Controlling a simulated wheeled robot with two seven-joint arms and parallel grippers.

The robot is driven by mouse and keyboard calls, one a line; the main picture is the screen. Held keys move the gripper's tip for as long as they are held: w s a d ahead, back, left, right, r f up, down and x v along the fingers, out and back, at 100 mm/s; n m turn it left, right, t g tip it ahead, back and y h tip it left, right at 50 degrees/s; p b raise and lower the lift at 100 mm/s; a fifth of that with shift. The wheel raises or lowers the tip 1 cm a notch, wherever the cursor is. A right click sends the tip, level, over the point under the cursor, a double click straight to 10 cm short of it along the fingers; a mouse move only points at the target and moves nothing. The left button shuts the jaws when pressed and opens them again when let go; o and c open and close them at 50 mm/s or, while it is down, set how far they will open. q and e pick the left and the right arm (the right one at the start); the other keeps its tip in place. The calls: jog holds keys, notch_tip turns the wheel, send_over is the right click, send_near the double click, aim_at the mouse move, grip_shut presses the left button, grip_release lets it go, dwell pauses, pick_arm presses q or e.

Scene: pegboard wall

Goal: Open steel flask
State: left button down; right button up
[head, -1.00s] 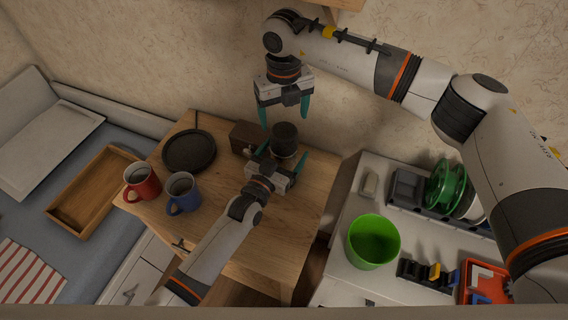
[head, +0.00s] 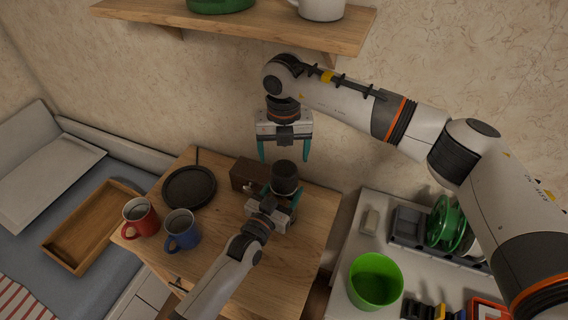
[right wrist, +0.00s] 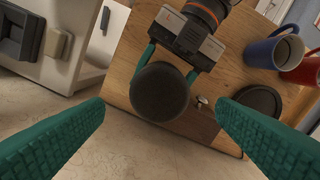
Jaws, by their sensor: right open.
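The steel flask (head: 285,178) stands upright near the table's back edge, its dark round lid on top. In the right wrist view the lid (right wrist: 160,92) sits in the middle and hides most of the body. My left gripper (head: 279,195) reaches in from the front, its teal fingers on either side of the flask below the lid, shut on it. My right gripper (head: 284,153) is open and empty, pointing down above and slightly behind the flask. Its two fingers are wide apart and clear of the lid.
A dark brown box (head: 246,174) stands close to the flask's left. A shelf (head: 235,28) hangs above. A green bucket (head: 375,282) stands on the right cabinet.

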aim_at(284, 168)
jog(key=m, duration=0.9)
jog(key=shift+m, duration=0.3)
jog(key=shift+f, duration=4.05)
jog(key=shift+c, duration=0.2)
